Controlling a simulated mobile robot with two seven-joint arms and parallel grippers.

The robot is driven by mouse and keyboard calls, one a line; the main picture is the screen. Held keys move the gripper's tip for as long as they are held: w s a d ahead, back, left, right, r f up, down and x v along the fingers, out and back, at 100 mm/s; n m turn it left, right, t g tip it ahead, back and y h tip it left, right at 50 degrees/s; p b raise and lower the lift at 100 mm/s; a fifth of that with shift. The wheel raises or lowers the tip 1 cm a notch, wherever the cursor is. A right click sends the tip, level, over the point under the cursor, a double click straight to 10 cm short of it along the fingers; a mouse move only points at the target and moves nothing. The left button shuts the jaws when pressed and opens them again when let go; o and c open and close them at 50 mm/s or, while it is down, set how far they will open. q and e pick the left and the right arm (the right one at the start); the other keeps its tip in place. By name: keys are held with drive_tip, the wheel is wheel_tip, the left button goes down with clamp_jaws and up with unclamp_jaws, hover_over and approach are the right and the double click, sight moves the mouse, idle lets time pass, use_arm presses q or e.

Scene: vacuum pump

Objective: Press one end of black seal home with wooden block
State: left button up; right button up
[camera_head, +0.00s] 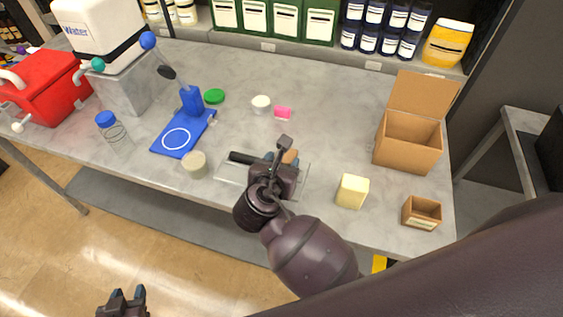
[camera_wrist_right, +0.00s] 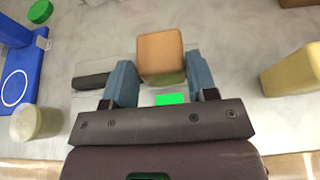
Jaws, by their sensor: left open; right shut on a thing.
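The wooden block (camera_wrist_right: 160,52) is an orange-brown cube between the blue fingers of my right gripper (camera_wrist_right: 158,82). In the head view the block (camera_head: 290,156) shows only in part behind my right gripper (camera_head: 279,160). My right gripper is shut on it over a clear plate (camera_head: 228,172) near the table's front edge. The black seal (camera_head: 248,158) is a dark bar at the plate; it also shows left of the fingers in the wrist view (camera_wrist_right: 90,81). Its right part is hidden by my gripper. I cannot tell whether the block touches it. My left gripper (camera_head: 124,296) is open and empty, low at the left.
A yellow block (camera_head: 352,191), a small brown box (camera_head: 421,213) and an open carton (camera_head: 408,140) stand right of the plate. A round pale jar (camera_head: 195,165) and a blue stand (camera_head: 182,135) are to the left. The grey tabletop behind is mostly clear.

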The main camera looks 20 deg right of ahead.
drive_tip(key=shift+f, duration=0.15)
wheel_tip(320, 180, up, 6)
drive_tip(key=p, duration=0.1)
drive_tip(key=shift+p, duration=0.3)
idle(0.5)
idle(0.3)
